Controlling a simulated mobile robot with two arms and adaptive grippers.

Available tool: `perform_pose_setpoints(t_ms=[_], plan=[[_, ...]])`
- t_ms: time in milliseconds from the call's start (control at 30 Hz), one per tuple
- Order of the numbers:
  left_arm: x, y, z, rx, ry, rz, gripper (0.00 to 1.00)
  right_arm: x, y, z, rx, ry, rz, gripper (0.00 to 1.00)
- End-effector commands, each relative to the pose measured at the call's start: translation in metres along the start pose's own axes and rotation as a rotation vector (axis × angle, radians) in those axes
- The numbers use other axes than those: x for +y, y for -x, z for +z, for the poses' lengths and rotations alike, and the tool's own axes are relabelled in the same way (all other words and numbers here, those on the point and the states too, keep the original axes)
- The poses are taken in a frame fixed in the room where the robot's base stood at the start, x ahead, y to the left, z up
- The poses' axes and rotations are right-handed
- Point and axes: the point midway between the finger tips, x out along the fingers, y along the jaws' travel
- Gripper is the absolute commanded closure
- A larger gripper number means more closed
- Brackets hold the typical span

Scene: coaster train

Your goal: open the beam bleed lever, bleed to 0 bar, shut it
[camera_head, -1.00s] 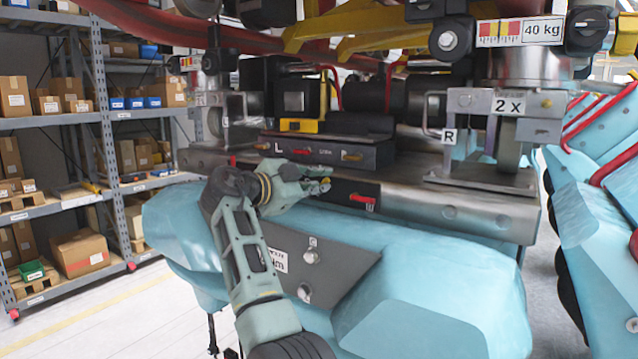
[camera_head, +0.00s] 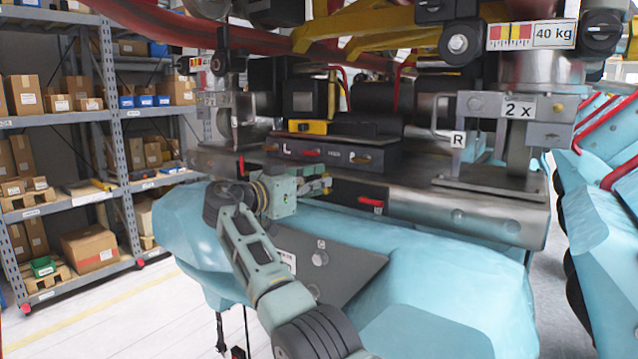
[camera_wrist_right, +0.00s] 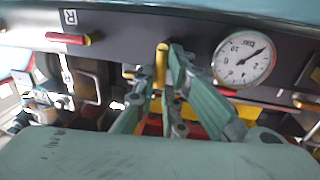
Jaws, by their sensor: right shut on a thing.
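My right gripper (camera_head: 322,186) is at the front face of the dark beam block. In the right wrist view its fingers (camera_wrist_right: 163,75) are shut on a short yellow lever (camera_wrist_right: 162,58), which I take to be the bleed lever. The fingers cover its lower part, and how far it is turned is unclear. Beside it in that view is a round white gauge (camera_wrist_right: 240,62) marked bar; it appears upside down and its dark needle points up and right. I cannot read an exact value. My left gripper is not in view.
A red-handled lever (camera_head: 371,202) sits just right of the gripper; it also shows in the right wrist view (camera_wrist_right: 67,38). A panel (camera_head: 330,152) with small levers is above. Pale blue bodywork (camera_head: 430,265) lies below. Shelving (camera_head: 110,120) stands at the left.

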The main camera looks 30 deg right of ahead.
Motion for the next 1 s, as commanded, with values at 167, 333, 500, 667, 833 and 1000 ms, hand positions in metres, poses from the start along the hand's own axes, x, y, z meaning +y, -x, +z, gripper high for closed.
perform_pose_setpoints(t_ms=[167, 333, 500, 667, 833, 1000], plan=[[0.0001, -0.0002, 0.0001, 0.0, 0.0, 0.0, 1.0, -0.0002, -0.0005, 0.0044, 0.001, 0.044, 0.005, 1.0], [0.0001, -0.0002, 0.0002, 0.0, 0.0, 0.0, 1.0, -0.0006, -0.0004, 0.0045, 0.004, 0.057, 0.004, 1.0], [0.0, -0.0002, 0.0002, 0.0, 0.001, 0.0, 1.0, -0.0007, -0.0004, 0.0044, 0.004, 0.057, 0.004, 1.0], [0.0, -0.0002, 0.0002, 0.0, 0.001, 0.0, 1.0, -0.0008, -0.0003, 0.0043, 0.004, 0.057, 0.004, 0.87], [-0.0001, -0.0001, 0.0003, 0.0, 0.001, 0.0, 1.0, -0.001, -0.0002, 0.0028, 0.006, 0.053, 0.002, 0.72], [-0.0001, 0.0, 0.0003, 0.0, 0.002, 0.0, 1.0, -0.0012, 0.0001, 0.0016, 0.008, 0.051, 0.001, 0.71]])
